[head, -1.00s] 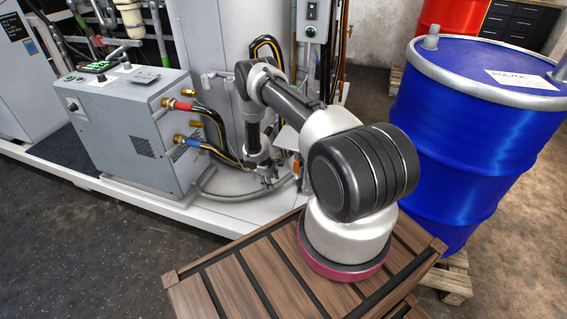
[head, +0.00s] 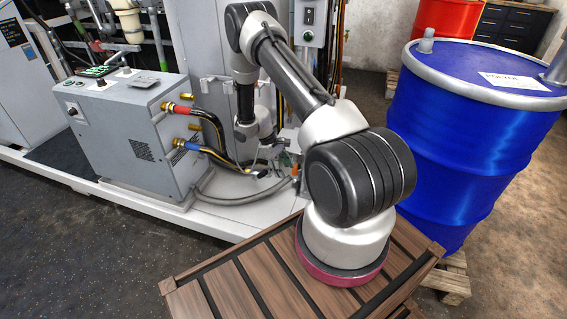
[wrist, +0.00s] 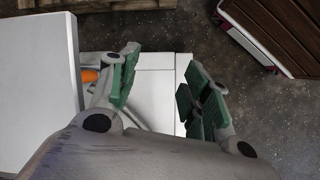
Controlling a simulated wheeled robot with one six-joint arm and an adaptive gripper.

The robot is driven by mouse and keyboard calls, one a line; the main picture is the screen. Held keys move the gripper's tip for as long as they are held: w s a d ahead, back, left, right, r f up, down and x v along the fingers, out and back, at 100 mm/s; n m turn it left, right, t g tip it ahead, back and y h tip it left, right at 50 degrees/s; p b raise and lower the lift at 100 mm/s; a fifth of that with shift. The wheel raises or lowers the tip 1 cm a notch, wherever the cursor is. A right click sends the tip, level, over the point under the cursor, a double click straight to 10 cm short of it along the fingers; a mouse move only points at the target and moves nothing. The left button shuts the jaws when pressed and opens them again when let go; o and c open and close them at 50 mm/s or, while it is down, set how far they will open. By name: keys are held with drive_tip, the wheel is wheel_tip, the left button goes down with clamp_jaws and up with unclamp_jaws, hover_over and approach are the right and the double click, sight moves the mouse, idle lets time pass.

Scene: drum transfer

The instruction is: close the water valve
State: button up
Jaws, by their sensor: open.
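A small orange part (head: 296,168), possibly the water valve's handle, shows beside the lower end of my arm in the head view, at the edge of the machine. An orange piece (wrist: 90,75) also shows in the wrist view, left of the left finger and beside a pale box. My gripper (wrist: 160,75) is open over a white surface, with green pads on both fingers and nothing between them. The orange piece lies outside the fingers, and I cannot tell whether the finger touches it. In the head view my gripper (head: 275,147) is small and partly hidden by my arm.
A grey unit (head: 135,125) with red and blue hose fittings stands left on the white machine base (head: 215,215). Black hoses (head: 222,150) loop near my arm. A blue drum (head: 470,130) stands right on a pallet (head: 450,275). Dark floor (head: 80,260) is clear in front.

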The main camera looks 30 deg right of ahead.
drive_tip(key=r, duration=0.3)
drive_tip(key=shift+s+a+r, duration=0.1)
drive_tip(key=shift+s+r, duration=0.1)
